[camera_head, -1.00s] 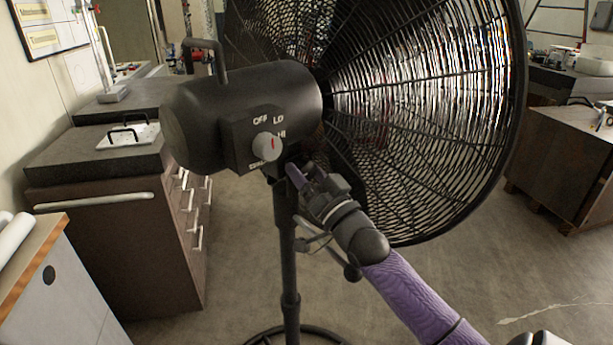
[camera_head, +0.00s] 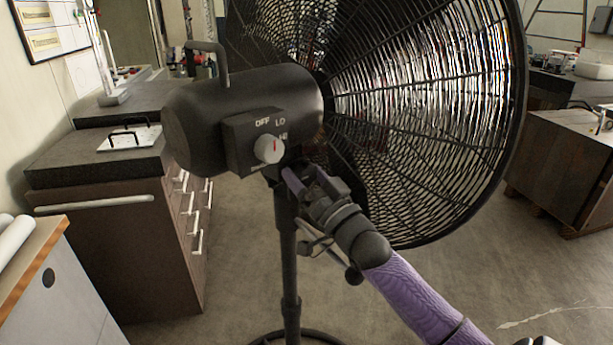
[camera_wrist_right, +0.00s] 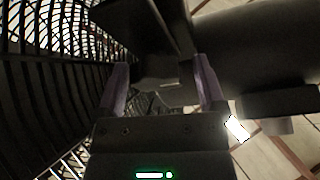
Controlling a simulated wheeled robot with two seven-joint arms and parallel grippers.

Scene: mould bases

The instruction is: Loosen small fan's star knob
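The fan's dark motor housing (camera_head: 190,120) carries a grey dial (camera_head: 269,149) and stands on a black pole (camera_head: 289,250). The star knob cannot be made out; the area under the housing is dark and partly covered by my gripper. My right gripper (camera_head: 305,178), with purple fingers, is just below the housing, at the pole's top. In the right wrist view its two fingers (camera_wrist_right: 160,85) stand well apart, with a dark fan part (camera_wrist_right: 166,72) between them. Whether they press on anything is unclear. My left gripper is out of view.
The large fan cage (camera_head: 430,120) is close to the right of my gripper. A dark drawer cabinet (camera_head: 110,250) is at left, with a white plate (camera_head: 130,137) on top. A wooden crate (camera_head: 565,165) is at right. Open floor lies around the pole.

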